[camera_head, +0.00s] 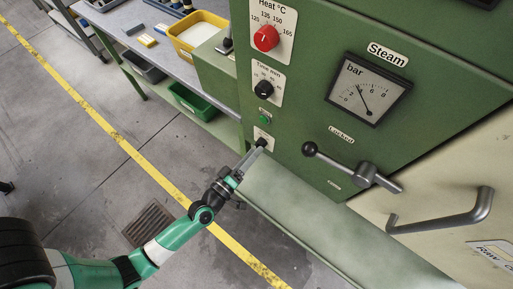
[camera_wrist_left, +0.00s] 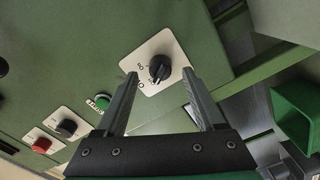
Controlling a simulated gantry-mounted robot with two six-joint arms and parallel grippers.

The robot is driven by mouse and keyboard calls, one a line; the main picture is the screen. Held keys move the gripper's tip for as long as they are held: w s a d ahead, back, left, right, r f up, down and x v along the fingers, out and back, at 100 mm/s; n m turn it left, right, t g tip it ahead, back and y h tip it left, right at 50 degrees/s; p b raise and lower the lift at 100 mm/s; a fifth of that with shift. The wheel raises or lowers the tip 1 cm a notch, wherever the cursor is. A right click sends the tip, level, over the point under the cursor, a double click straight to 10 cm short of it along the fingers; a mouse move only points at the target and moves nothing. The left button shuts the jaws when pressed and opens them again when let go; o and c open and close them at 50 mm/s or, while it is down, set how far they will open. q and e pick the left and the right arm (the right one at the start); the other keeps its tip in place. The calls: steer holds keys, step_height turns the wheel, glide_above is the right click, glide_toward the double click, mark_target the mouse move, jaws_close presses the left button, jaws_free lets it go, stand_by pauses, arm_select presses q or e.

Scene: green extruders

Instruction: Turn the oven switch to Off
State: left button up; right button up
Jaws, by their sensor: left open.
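The oven switch is a small black rotary knob (camera_wrist_left: 159,69) on a white plate (camera_wrist_left: 178,55) with small On/Off lettering. In the wrist view the knob lies between the two fingertips of my left gripper (camera_wrist_left: 160,76), which is open, with a gap on both sides. The exact mark the knob points at is too small to tell. In the head view my left gripper (camera_head: 252,157) reaches up to the knob (camera_head: 263,141) at the lower left of the green oven panel. The fingers partly cover the plate there. My right gripper is not in view.
Above the switch sit a green button (camera_head: 265,119), a black time knob (camera_head: 264,88) and a red heat knob (camera_head: 266,38). A steam gauge (camera_head: 367,90) and a black-ball lever (camera_head: 350,172) are to the right. A green ledge (camera_head: 310,220) runs below the panel.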

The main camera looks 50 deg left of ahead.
arm_select(q)
steer(key=s+d, duration=0.1)
steer(key=s, duration=0.8)
steer(key=shift+d+p, duration=0.4)
steer(key=shift+w, duration=0.1)
